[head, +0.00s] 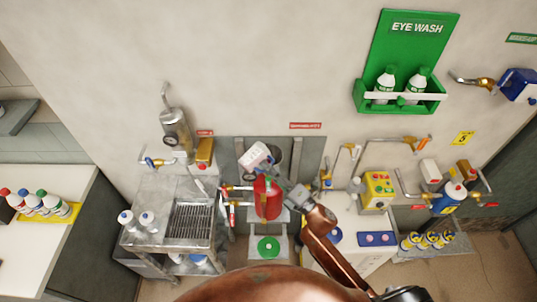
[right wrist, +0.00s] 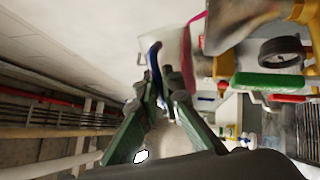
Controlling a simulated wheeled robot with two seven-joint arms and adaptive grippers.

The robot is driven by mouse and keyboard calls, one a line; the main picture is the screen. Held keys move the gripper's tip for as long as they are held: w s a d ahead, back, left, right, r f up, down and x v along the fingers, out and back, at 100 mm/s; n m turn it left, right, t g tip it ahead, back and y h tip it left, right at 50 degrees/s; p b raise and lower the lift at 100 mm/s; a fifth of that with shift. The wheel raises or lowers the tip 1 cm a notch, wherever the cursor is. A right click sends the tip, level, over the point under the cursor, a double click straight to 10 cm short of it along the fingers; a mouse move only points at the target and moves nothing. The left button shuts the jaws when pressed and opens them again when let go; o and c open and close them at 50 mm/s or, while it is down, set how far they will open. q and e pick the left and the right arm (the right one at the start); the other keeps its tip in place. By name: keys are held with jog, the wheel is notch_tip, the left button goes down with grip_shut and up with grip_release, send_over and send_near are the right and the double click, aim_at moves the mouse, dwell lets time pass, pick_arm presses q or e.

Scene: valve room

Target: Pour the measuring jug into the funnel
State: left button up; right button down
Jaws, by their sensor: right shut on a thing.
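The measuring jug (head: 257,155) is a whitish, see-through vessel, tilted in the air above a red container (head: 267,198) in the head view. My right gripper (head: 290,188) comes in from the lower right, beside the jug. In the right wrist view its dark green fingers (right wrist: 163,82) are shut on the jug's blue handle (right wrist: 154,62), and the clear jug body (right wrist: 176,45) shows past them. A grey round opening (head: 279,156) shows just right of and behind the jug; I cannot tell whether this is the funnel. My left gripper is not in view.
A metal sink bench (head: 165,212) with bottles stands left of the red container. Pipes and valves line the wall on both sides. A yellow control box (head: 378,188) is to the right. A green eye wash station (head: 405,70) hangs above.

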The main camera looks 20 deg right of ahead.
jog(key=shift+w+d+r+m+t+h+p, duration=0.15)
jog(key=shift+d+r+m+t+h+p, duration=0.15)
jog(key=shift+m+p, duration=0.45)
jog(key=shift+w+d+r+m+t+h+p, duration=0.15)
jog(key=shift+r+m+p, duration=0.25)
jog(key=shift+m, duration=0.65)
dwell(0.4)
